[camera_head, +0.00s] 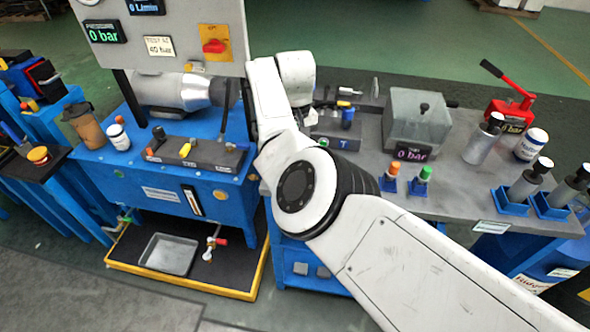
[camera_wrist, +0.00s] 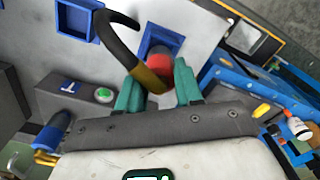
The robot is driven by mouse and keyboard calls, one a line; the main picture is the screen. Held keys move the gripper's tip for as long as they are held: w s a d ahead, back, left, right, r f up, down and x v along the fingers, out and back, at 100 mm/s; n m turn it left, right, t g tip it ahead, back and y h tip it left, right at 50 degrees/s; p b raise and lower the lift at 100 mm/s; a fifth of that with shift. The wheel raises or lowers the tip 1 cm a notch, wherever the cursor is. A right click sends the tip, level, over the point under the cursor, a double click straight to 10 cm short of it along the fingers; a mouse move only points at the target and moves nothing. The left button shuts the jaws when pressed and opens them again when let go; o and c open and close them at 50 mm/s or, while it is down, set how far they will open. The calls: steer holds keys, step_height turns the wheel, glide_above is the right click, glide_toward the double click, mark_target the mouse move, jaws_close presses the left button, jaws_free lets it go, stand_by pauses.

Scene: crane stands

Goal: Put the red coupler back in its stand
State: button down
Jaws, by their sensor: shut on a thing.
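My gripper (camera_wrist: 160,84) has two teal fingers, closed around the end of a black hose (camera_wrist: 118,30) with a yellow sleeve (camera_wrist: 148,80). The red coupler (camera_wrist: 159,63) shows at the fingertips, beside the yellow sleeve. A blue stand (camera_wrist: 152,42) lies just beyond it, and the coupler overlaps its opening in the picture. I cannot tell whether the coupler is inside the stand or just in front of it. In the head view my arm hides the fingers, the coupler and this stand.
A dark block marked T (camera_head: 335,133) stands near my wrist, with a clear box (camera_head: 418,110) to its right. Orange (camera_head: 392,171) and green (camera_head: 425,174) couplers stand near the bench's front edge. Another blue holder (camera_wrist: 75,18) is at the wrist view's upper left.

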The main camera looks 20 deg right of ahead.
steer(key=shift+f, duration=0.1)
steer(key=shift+f+b, duration=0.75)
steer(key=shift+f, duration=0.6)
steer(key=c, duration=0.7)
jaws_free()
steer(key=shift+o, duration=0.2)
steer(key=shift+r, duration=0.1)
step_height(320, 180, up, 5)
steer(key=p, duration=0.4)
steer(key=shift+p, duration=0.4)
step_height(320, 180, up, 10)
steer(key=shift+r+b, duration=0.25)
steer(key=shift+b, duration=0.05)
